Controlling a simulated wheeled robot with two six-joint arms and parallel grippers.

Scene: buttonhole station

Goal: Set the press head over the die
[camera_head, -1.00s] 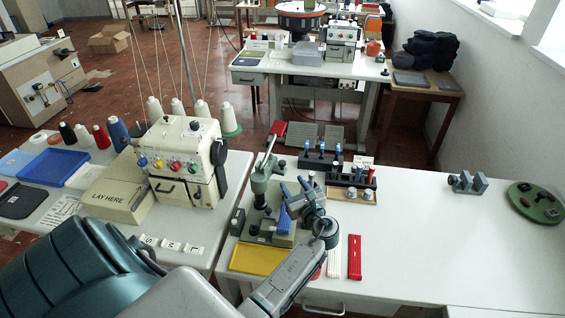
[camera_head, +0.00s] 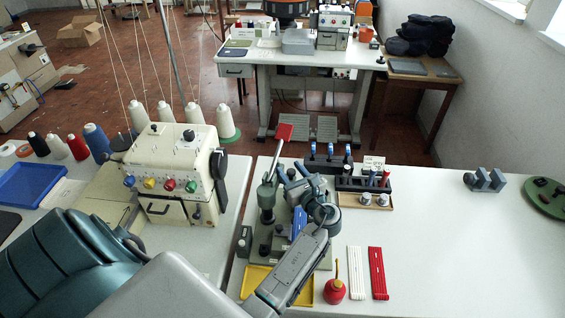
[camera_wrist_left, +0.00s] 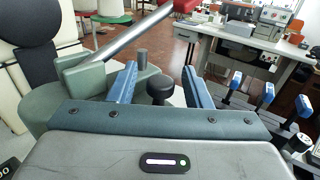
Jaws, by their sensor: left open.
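The green-grey press (camera_head: 267,198) stands on its base plate at the front left of the right-hand table. Its lever rises to a red handle (camera_head: 284,132). My left gripper (camera_head: 292,172) is just right of the press column and above the base. In the left wrist view its two blue fingers (camera_wrist_left: 160,78) are apart. A black knob (camera_wrist_left: 160,90) shows between them, with a gap on each side. The press body (camera_wrist_left: 82,88) is beside the left finger. The die and the underside of the press head are hidden by my gripper and arm.
Racks of blue-handled tools (camera_head: 328,160) stand behind the press. A red oil can (camera_head: 334,290), a white strip (camera_head: 357,272) and a red strip (camera_head: 377,272) lie to the right. A yellow tray (camera_head: 258,280) is in front. The table's right side is mostly clear.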

